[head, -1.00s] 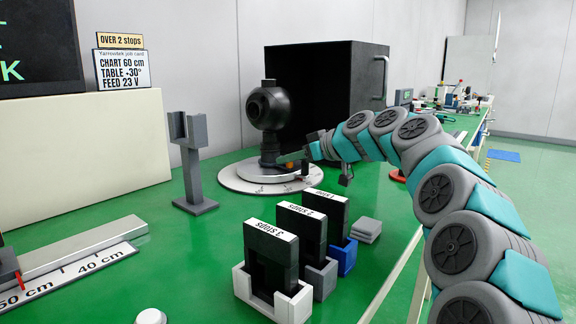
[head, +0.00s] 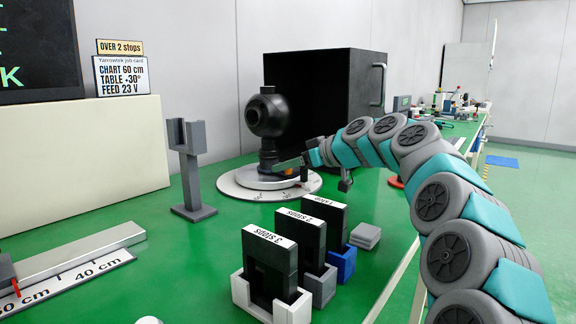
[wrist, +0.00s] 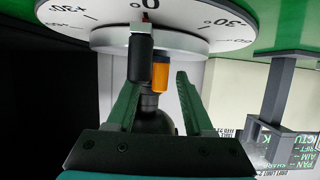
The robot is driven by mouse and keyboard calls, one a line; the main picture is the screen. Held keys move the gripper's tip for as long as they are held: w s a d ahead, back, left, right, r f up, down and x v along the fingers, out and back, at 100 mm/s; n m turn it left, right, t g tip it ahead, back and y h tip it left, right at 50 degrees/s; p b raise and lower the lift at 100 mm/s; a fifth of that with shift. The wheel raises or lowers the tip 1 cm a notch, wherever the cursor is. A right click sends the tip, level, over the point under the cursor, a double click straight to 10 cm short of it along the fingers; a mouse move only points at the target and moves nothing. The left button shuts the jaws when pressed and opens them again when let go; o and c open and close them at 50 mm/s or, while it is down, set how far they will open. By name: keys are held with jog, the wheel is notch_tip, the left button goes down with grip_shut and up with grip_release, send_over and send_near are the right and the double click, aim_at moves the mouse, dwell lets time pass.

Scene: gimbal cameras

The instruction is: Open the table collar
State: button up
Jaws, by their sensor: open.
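The turntable (head: 240,183) is a round pale dial with a raised disc, under a black ball-shaped device (head: 267,116) on a post. In the wrist view the dial (wrist: 215,22) appears upside down, with 0° nearest the middle. A black block with a pale end (wrist: 141,58) and an orange cylinder (wrist: 161,72) sit below the dial there. Which part is the collar I cannot tell. My gripper (wrist: 157,84) is open, its two green fingers on either side of these parts. In the head view my gripper (head: 303,160) is at the turntable; contact is unclear.
Three black plates labelled in stops stand in holders (head: 270,300) at the front. A grey forked post (head: 188,165) stands left of the turntable. A large black open box (head: 335,95) is behind. A centimetre rule (head: 70,280) lies at left front.

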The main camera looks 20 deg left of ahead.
jog(key=v, duration=0.7)
jog(key=shift+s+d+r, duration=0.15)
jog(key=shift+s+d, duration=0.05)
jog(key=shift+d, duration=0.1)
